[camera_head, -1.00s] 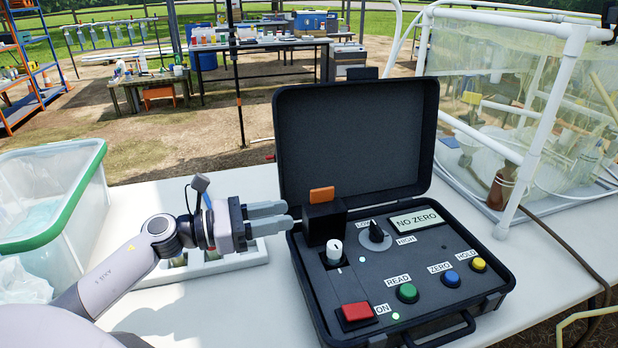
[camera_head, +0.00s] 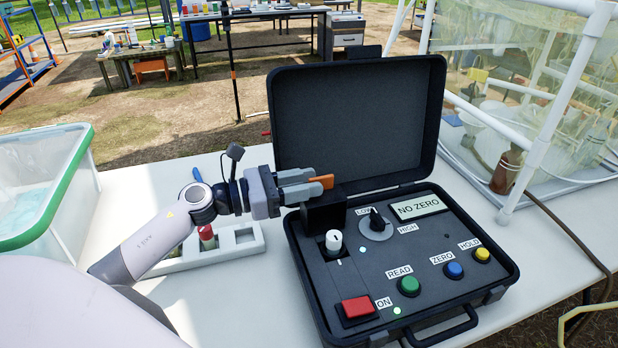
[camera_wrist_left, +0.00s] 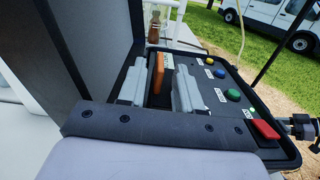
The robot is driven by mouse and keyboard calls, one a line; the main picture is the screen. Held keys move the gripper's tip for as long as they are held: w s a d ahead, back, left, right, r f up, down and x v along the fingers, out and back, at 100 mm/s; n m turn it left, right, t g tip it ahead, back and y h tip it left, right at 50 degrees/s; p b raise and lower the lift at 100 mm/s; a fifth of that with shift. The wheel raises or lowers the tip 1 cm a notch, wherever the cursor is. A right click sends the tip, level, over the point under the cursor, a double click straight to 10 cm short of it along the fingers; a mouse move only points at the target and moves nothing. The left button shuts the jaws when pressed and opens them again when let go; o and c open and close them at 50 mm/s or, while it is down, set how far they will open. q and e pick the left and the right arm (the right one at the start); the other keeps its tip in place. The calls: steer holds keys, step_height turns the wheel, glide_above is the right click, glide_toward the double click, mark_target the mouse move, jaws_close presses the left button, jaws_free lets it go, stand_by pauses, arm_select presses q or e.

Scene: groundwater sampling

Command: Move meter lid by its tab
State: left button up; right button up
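The meter lid (camera_head: 323,214) is a small black block on the panel of the open black meter case, with an upright orange tab (camera_head: 326,181) on top. My left gripper (camera_head: 301,187) comes in from the left at tab height. In the left wrist view its two grey fingers (camera_wrist_left: 160,92) are apart, with the orange tab (camera_wrist_left: 157,72) between them near the tips. Gaps show on both sides of the tab, so it is not gripped. The fingers partly hide the lid's top in the head view.
The raised case lid (camera_head: 355,120) stands close behind my left gripper. A white knob (camera_head: 333,242) and a red button (camera_head: 356,308) sit in front of the meter lid. A white rack (camera_head: 250,243) with a red-capped vial is to the left. A green-rimmed bin stands far left.

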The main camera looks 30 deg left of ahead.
arm_select(q)
steer(key=shift+w+d, duration=0.35)
steer(key=shift+w, duration=0.1)
jaws_close()
